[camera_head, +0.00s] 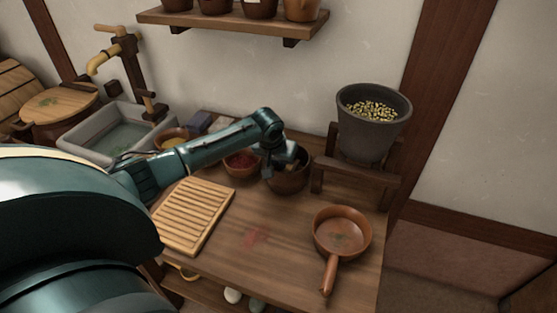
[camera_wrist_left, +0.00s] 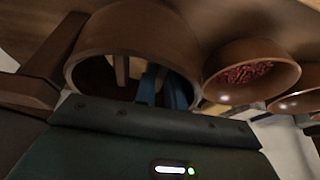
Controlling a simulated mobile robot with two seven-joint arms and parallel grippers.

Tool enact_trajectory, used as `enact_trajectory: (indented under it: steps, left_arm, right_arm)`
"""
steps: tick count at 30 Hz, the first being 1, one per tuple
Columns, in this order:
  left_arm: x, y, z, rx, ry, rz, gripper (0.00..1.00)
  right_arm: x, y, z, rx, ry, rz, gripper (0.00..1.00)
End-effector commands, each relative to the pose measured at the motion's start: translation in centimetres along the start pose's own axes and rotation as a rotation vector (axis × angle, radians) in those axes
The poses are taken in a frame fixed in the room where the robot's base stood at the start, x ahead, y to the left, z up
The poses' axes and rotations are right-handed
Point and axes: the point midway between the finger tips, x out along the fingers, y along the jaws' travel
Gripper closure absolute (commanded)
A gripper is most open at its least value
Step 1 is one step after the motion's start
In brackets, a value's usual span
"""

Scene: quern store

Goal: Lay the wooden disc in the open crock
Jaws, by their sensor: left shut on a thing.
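The open crock (camera_head: 291,185) is a round brown pot at the back of the wooden table. It shows large, with its mouth toward the camera, in the left wrist view (camera_wrist_left: 135,28). My left gripper (camera_head: 281,163) is at its mouth, and the blue fingers (camera_wrist_left: 163,88) reach into it. Pale wood, seemingly part of the wooden disc (camera_wrist_left: 121,70), shows inside the crock beside the fingers. The disc's full outline is hidden, and I cannot tell whether it touches the bottom. My right gripper is out of view.
A bowl of red bits (camera_head: 242,163) stands left of the crock. A grey pot of pale grains (camera_head: 372,140) stands on a wooden stand (camera_head: 357,170) at right. A slatted board (camera_head: 194,215) and a brown pan (camera_head: 341,234) lie in front.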

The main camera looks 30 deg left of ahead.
Motion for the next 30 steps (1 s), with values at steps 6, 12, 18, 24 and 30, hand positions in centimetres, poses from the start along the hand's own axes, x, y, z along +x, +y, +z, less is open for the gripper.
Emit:
enact_trajectory:
  steps: [6, 12, 18, 24, 30]
  left_arm:
    - [0.1, 0.0, 0.1, 0.000, 0.000, 0.000, 0.80]
    - [0.1, 0.0, 0.0, 0.000, 0.001, 0.000, 0.80]
    - [-2.0, 0.0, -0.3, 0.001, 0.003, 0.001, 0.80]
    - [-6.5, -0.1, -0.3, 0.001, 0.004, 0.001, 0.80]
    - [-10.3, 0.0, -0.3, 0.001, 0.002, 0.001, 0.80]
  right_arm:
    - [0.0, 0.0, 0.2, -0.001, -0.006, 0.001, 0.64]
    - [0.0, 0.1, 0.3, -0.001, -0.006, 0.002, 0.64]
    - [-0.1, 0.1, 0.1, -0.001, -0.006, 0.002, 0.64]
    - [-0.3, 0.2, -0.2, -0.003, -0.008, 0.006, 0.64]
    - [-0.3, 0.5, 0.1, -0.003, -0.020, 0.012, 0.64]
